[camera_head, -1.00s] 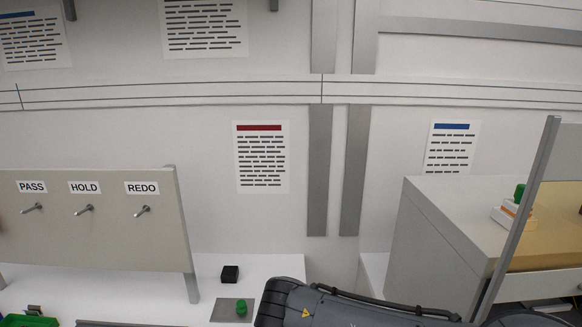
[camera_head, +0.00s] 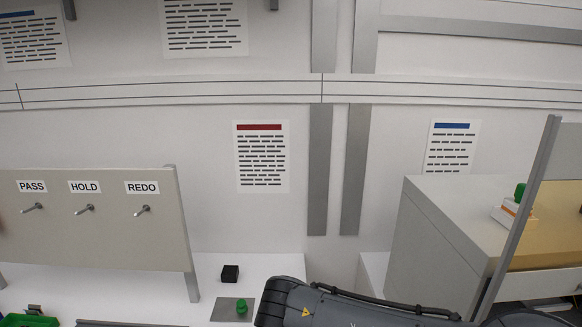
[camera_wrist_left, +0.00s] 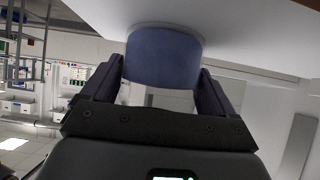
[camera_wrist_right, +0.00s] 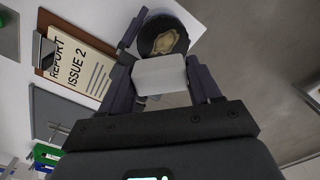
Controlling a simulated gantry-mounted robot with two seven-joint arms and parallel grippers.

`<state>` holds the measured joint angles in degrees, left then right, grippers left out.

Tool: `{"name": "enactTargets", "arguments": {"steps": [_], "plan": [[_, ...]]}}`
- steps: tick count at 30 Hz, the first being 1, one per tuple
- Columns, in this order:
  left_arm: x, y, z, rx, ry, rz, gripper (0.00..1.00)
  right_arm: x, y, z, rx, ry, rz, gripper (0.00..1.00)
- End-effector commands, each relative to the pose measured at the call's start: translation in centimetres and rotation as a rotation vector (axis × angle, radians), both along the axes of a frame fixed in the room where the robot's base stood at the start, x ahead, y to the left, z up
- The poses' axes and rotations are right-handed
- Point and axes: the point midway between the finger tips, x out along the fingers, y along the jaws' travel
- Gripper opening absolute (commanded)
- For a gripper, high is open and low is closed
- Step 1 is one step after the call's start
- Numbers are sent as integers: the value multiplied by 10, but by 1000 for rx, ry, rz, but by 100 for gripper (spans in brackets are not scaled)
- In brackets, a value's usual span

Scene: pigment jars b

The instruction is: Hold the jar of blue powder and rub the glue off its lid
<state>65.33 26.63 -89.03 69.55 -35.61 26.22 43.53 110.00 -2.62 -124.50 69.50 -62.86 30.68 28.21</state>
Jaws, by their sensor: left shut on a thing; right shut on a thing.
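In the left wrist view my left gripper (camera_wrist_left: 160,92) is shut around a blue cylindrical jar (camera_wrist_left: 163,58), with a finger on each side. The jar's end meets or lies close against a white surface; its lid does not show there. In the right wrist view my right gripper (camera_wrist_right: 162,82) is shut on a small white block (camera_wrist_right: 160,74). Just beyond the block is a round dark lid (camera_wrist_right: 158,25) with a tan glue patch (camera_wrist_right: 166,42) on it. I cannot tell whether the block touches the lid. Neither gripper shows in the head view.
The head view shows a black block (camera_head: 230,273), a green-knobbed piece (camera_head: 241,306) on a grey plate, and a PASS/HOLD/REDO hook board (camera_head: 90,240).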

Motion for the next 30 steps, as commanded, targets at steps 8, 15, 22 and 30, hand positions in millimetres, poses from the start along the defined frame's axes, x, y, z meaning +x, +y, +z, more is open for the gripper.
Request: {"name": "enactTargets", "arguments": {"steps": [8,15,22,30], "plan": [[-2,5,-11,18,10,7,41,0,0,-1,0,0,0,38],[-2,6,-11,19,12,8,41,0,0,-1,0,0,0,38],[-2,6,-12,20,12,8,41,0,0,-1,0,0,-26,38],[-2,6,-12,20,12,8,41,-1,1,-2,2,3,-303,38]]}}
